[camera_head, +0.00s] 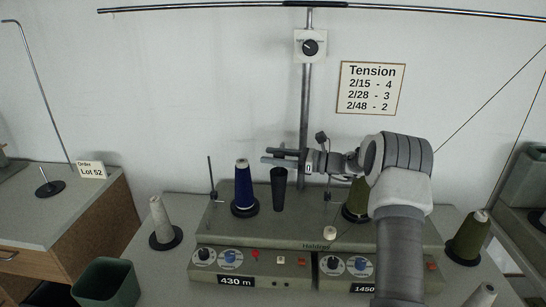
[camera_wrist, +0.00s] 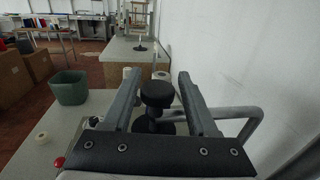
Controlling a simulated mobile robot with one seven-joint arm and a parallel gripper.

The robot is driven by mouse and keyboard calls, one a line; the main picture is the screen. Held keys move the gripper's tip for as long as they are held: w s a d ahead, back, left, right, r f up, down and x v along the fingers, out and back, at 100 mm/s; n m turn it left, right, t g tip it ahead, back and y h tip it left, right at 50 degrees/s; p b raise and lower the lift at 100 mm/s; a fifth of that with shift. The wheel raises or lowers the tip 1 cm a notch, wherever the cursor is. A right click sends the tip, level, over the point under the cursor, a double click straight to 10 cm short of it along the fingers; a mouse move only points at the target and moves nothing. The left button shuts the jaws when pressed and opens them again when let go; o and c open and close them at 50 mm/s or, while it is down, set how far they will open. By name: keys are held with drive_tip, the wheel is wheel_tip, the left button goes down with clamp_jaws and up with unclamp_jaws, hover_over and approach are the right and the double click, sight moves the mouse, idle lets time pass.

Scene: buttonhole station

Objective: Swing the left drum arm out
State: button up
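The two-station winding machine (camera_head: 310,243) stands on the table against the wall. On its left half, a black tapered piece (camera_head: 279,190) stands upright, right of a navy yarn cone (camera_head: 242,188); it may be the left drum on its arm. My gripper (camera_head: 272,156) reaches in from the right, fingers pointing left just above this black piece. In the wrist view my gripper (camera_wrist: 159,74) is open, with a dark round-topped knob (camera_wrist: 157,93) between or below its fingers. I cannot tell whether they touch it. My arm partly hides the right half and its olive cone (camera_head: 355,200).
A pale cone (camera_head: 160,223) and a green bin (camera_head: 106,282) are at the left, and an olive cone (camera_head: 467,238) at the right. A metal post (camera_head: 305,110) with a dial (camera_head: 310,47) rises behind. A thin rod (camera_head: 212,178) stands left of the navy cone.

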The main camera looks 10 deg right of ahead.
drive_tip(key=shift+o, duration=0.6)
drive_tip(key=shift+d+f, duration=0.1)
drive_tip(key=shift+d, duration=0.1)
drive_tip(key=v, duration=1.7)
drive_tip(key=shift+a, duration=0.1)
